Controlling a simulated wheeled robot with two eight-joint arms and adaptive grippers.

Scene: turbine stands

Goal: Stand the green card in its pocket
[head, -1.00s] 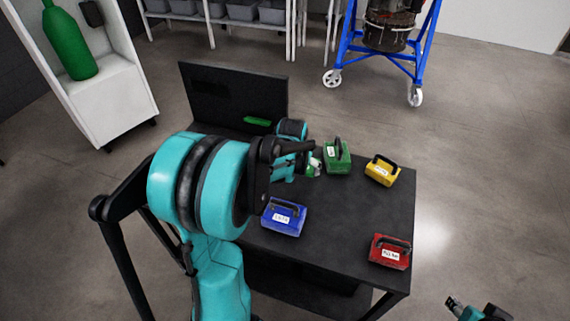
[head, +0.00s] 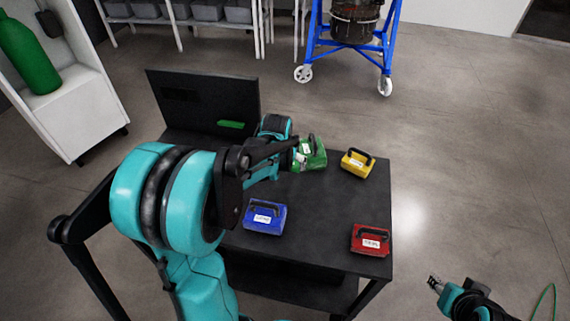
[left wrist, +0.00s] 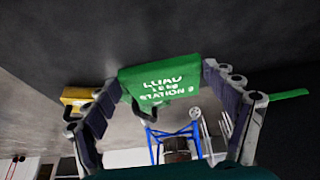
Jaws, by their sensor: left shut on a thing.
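The green block has a black handle and stands on the dark table. I cannot tell whether card and block touch. My right gripper (head: 435,284) is away from the table, too small to read.
A yellow block (head: 357,163), a blue block (head: 265,217) and a red block (head: 371,240) stand on the table (head: 315,215). A dark upright panel (head: 205,103) with a green strip (head: 231,125) is at the back left. The middle of the table is clear.

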